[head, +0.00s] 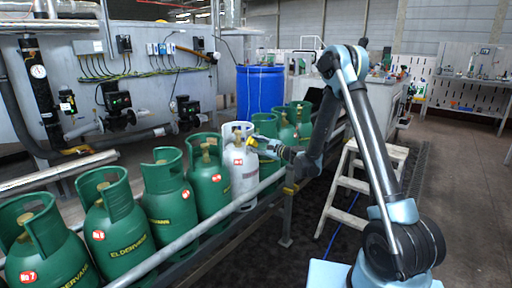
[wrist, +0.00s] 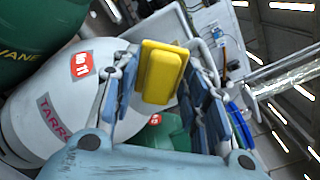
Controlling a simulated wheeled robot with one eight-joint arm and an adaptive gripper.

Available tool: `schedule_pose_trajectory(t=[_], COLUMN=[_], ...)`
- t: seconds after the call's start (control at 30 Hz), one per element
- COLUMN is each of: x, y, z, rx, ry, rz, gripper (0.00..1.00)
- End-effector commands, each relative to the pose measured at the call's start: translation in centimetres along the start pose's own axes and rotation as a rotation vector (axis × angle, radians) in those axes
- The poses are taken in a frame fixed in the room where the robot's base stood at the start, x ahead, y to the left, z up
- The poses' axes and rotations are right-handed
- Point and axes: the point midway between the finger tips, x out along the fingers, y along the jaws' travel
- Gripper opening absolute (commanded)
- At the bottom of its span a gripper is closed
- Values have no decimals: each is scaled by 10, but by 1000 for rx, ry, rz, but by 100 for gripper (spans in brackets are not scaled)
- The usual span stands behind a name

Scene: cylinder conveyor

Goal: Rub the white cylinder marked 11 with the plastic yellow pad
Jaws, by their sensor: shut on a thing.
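The white cylinder (head: 241,178) stands upright in the row of green cylinders. A red label reading No 11 shows on its shoulder in the wrist view (wrist: 82,65). My gripper (head: 262,146) is at the upper right side of the white cylinder. It is shut on the yellow pad (wrist: 162,72), which sits between its blue fingers in the wrist view. In the head view the pad (head: 252,143) appears as a small yellow patch beside the white cylinder's top. I cannot tell whether the pad touches the cylinder.
Green cylinders (head: 167,200) stand close on both sides of the white one. A metal rail (head: 180,243) runs along the near side of the row. A blue barrel (head: 260,90) stands behind, and a step ladder (head: 352,185) stands to the right.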

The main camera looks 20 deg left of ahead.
Motion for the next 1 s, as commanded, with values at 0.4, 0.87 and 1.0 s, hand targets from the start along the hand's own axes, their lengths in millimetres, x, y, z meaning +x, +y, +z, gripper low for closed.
schedule_pose_trajectory(t=[0.4,0.87,1.0], x=[5,12,14], y=[0,0,0], z=[0,0,0], rx=[0,0,0], ry=[0,-1,-1], rz=[0,1,0], gripper=[22,22,22])
